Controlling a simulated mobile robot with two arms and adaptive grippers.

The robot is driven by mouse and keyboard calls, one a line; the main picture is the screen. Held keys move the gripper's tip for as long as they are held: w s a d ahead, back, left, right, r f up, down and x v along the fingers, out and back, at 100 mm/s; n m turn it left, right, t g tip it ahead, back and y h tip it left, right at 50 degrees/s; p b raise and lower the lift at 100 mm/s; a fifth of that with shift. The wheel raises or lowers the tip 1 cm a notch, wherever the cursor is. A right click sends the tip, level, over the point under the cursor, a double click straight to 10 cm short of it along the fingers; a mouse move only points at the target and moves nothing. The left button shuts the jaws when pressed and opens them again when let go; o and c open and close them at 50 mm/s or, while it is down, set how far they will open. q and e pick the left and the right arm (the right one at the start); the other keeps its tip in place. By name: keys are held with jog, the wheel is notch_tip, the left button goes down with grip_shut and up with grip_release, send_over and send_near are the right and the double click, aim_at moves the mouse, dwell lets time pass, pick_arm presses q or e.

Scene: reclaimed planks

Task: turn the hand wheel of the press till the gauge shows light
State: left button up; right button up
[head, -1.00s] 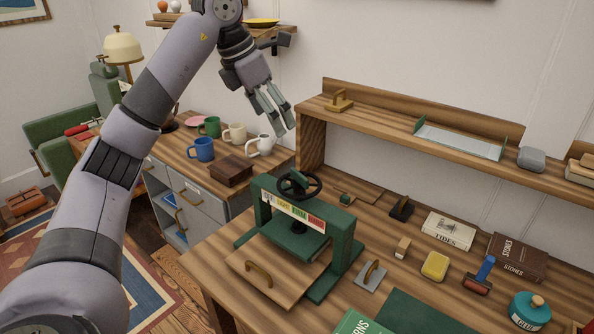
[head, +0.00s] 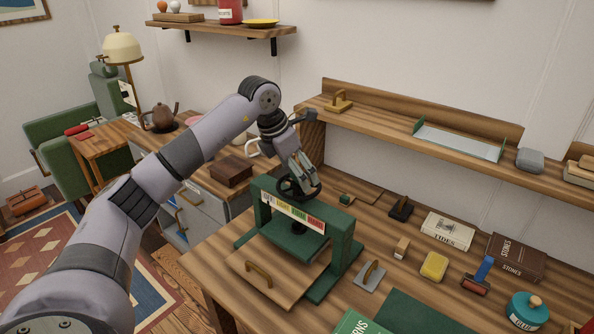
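The green press (head: 343,238) stands on the wooden workbench. Its dark hand wheel (head: 290,196) sits on top, partly hidden by my gripper. The gauge strip (head: 292,213) runs along the front of the top beam, with white, yellow, green and red fields. Its lettering and any pointer are too small to read. A green plate hangs under the beam above a wooden board with a handle (head: 258,273). My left gripper (head: 311,190) points down with its fingertips at the wheel's right side. I cannot tell whether they touch or grip it. My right gripper is not in view.
A shelf (head: 390,125) runs behind the press. A stamp (head: 401,208), a small wooden block (head: 402,247), a yellow block (head: 434,265), a roller (head: 480,276) and books (head: 448,231) lie to the right. A brown box (head: 231,171) stands on the cabinet at left.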

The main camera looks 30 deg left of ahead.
pick_arm(q)
jog(key=shift+w+f, duration=0.1)
jog(key=shift+f, duration=0.15)
jog(key=shift+c, duration=0.6)
jog(key=c, duration=1)
jog(key=shift+c, duration=0.2)
jog(key=shift+r+m, duration=0.1)
jog(key=shift+m, duration=0.3)
jog(key=m+h+p, duration=0.1)
jog(key=m+p, duration=0.1)
jog(key=m, duration=0.1)
jog(key=shift+a+r+m+g, duration=0.1)
jog(key=shift+m+g, duration=0.2)
jog(key=shift+g, duration=0.1)
jog(key=shift+w+m+g+h+p, duration=0.1)
jog(key=shift+m+g+h+p, duration=0.5)
jog(key=shift+m, duration=1.1)
